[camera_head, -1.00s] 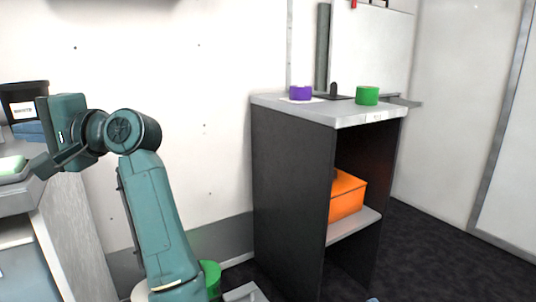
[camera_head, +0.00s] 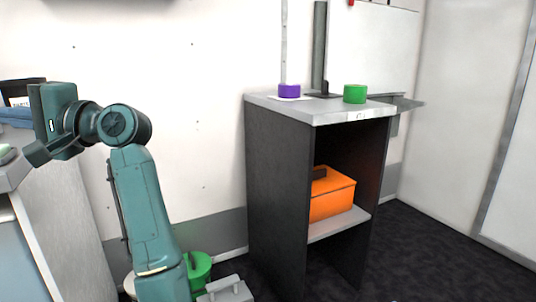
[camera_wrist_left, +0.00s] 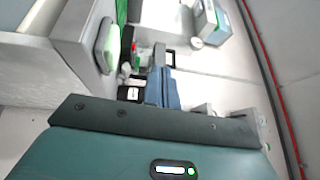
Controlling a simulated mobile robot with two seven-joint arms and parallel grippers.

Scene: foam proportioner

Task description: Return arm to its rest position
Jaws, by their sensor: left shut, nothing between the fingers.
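My left arm (camera_head: 145,215) rises at the left of the head view, bent at the elbow, with its forearm pointing left. My left gripper (camera_head: 38,153) is at the left edge, close to the grey counter, and looks shut and empty. In the left wrist view its dark fingers (camera_wrist_left: 150,122) form one closed bar across the picture, with nothing held. A counter with a pale green-topped item (camera_wrist_left: 107,47) shows beyond them. My right gripper is not in view.
A green container (camera_head: 199,268) and a grey case (camera_head: 226,291) stand low behind my arm. Dark floor is clear at right.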

